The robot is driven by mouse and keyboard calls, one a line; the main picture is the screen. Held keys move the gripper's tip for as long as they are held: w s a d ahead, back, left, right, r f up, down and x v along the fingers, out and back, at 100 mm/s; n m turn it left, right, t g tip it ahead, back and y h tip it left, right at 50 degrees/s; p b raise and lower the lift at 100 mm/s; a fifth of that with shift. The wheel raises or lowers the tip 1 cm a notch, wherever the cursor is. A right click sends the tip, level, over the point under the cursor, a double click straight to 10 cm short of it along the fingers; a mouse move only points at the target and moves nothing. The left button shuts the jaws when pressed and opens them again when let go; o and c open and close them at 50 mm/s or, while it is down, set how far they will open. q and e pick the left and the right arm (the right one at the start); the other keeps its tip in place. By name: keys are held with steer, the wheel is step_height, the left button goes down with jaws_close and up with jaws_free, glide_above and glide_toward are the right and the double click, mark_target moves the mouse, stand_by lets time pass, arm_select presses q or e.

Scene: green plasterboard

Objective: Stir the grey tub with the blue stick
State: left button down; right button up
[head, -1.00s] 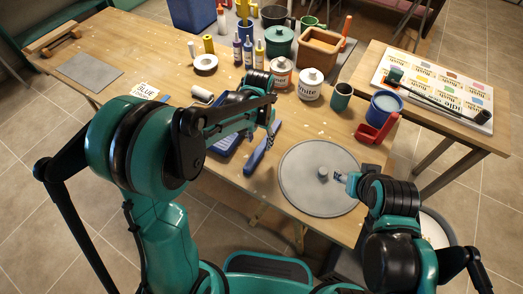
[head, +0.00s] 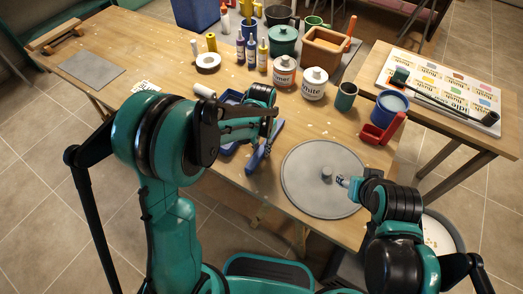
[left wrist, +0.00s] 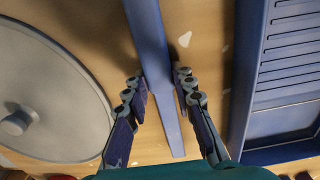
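The blue stick (head: 264,147) lies on the table near its front edge; it also runs between my left fingers in the left wrist view (left wrist: 152,45). My left gripper (left wrist: 160,85) is open, with one finger on each side of the stick. A flat grey disc with a knob, like a lid (head: 308,196), lies at the table's front right; its edge shows in the left wrist view (left wrist: 60,75). A round grey-rimmed vessel (head: 444,240) shows partly behind my right arm; I cannot tell whether it is the grey tub. My right gripper (head: 343,182) is beside the knob, its opening unclear.
A blue tray (left wrist: 245,90) lies right beside the stick in the wrist view. Lidded pots (head: 314,84), a green cup (head: 346,96) and a blue pot (head: 389,107) stand behind the disc. A red holder (head: 379,133) is at the table's right edge.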

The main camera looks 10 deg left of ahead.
mark_target(262, 148)
arm_select(q)
steer(key=shift+r, duration=0.55)
step_height(262, 148, up, 3)
steer(key=shift+f+p, duration=0.1)
steer(key=shift+p, duration=0.75)
steer(key=s+d+r+p, duration=0.3)
steer(key=s+d+r, duration=0.2)
steer(key=d, duration=0.5)
steer(key=shift+s+r, duration=0.3)
steer(key=shift+r, duration=0.75)
steer(key=c, duration=2.2)
jaws_free()
steer(key=shift+d, duration=0.1)
steer(key=shift+f, duration=0.1)
jaws_close()
